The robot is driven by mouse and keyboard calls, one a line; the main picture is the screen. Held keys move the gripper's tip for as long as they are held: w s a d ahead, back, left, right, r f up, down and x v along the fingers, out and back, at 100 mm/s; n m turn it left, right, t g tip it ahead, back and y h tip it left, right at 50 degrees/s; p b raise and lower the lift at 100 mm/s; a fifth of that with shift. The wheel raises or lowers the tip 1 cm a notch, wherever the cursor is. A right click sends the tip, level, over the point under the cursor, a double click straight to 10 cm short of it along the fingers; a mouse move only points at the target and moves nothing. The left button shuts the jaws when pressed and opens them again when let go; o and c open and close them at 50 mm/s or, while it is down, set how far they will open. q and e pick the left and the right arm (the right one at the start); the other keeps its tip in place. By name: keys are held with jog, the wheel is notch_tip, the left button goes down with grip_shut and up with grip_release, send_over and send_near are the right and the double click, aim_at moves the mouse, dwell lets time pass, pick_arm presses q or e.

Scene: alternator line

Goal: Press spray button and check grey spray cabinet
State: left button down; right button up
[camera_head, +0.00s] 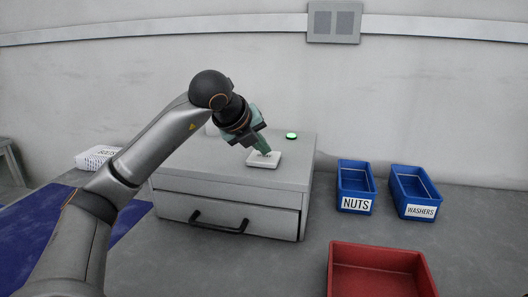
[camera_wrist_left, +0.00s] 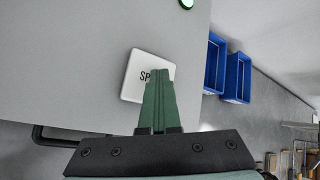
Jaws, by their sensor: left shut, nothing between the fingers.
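The grey spray cabinet (camera_head: 240,180) stands on the bench with its drawer front (camera_head: 270,217) and black handle (camera_head: 218,228) facing me; the drawer looks closed. The white spray button (camera_head: 262,164) sits on its top. It also shows in the left wrist view (camera_wrist_left: 134,88), lettering partly covered by the green fingers. A round green light (camera_head: 291,135) glows on the cabinet top behind the button. My left gripper (camera_head: 265,151) is shut and empty, fingertips over the button; whether they touch it I cannot tell. My left gripper also shows in the wrist view (camera_wrist_left: 159,72). My right gripper is not in view.
Blue bins marked nuts (camera_head: 355,203) and washers (camera_head: 421,211) stand right of the cabinet. A red bin (camera_head: 376,250) is at the front right.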

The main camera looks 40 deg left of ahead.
aim_at(262, 158)
pick_arm(q)
jog(key=shift+r+p, duration=1)
jog(key=shift+r, duration=0.15)
notch_tip(262, 158, up, 5)
jog(key=p, duration=0.4)
jog(key=shift+p, duration=0.4)
